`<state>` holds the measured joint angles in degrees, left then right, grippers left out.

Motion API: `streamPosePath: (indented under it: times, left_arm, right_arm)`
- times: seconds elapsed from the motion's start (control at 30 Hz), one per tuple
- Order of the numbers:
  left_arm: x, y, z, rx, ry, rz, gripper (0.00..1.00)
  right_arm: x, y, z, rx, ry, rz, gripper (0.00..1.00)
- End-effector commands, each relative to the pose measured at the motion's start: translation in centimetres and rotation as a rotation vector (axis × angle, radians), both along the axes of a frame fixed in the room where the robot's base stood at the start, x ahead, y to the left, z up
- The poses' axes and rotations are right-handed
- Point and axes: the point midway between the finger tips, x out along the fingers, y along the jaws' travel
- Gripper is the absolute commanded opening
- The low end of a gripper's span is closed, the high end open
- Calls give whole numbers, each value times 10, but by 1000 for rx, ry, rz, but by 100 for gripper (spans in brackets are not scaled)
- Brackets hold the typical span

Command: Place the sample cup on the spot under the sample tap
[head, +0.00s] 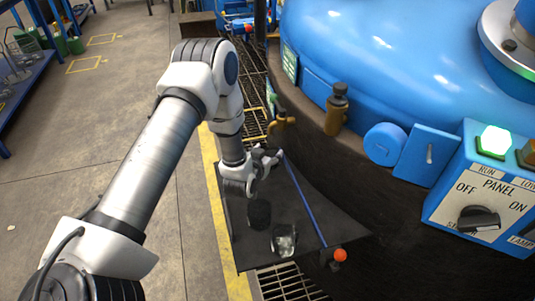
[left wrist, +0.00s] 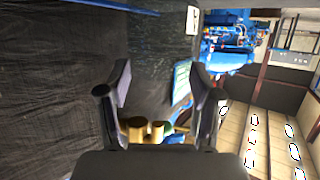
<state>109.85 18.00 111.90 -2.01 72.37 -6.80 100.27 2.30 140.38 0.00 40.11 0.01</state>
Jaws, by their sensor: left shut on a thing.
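My left gripper (head: 263,164) is above the far part of the dark shelf, just below and left of the brass sample tap (head: 283,122). In the left wrist view its fingers (left wrist: 160,105) are parted around tan, brass-coloured round shapes (left wrist: 136,129) low between them. I take the held thing for the sample cup, but the head view mostly hides it and its outline is unclear. The spot under the tap is hidden by the gripper. My right gripper is not in view.
On the shelf (head: 240,254) stand a black cup (head: 259,214) and a shiny, pale cup (head: 284,240). The blue furnace (head: 400,50) and panel (head: 485,195) bound the right.

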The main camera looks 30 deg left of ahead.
Motion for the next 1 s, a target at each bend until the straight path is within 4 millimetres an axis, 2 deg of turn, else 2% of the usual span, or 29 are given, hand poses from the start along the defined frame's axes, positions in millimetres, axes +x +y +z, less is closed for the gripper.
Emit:
streamPosePath:
  times: [0.3,0.33,0.37,0.4,0.77,0.87,1.0]
  left_arm:
    - [0,0,-4,0,-1,-1,33]
    - [0,0,-3,0,-1,-1,75]
    - [0,0,-3,0,-1,-1,86]
    - [0,0,-3,0,-1,-1,90]
    - [0,0,3,1,-2,-1,90]
    - [-13,-3,6,-1,1,-1,90]
    - [-44,-10,17,-2,4,-1,90]
  right_arm:
    - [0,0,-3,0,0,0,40]
    - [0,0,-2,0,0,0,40]
    - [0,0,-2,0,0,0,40]
    - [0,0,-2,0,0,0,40]
    - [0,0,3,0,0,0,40]
    - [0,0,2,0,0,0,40]
    - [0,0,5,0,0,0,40]
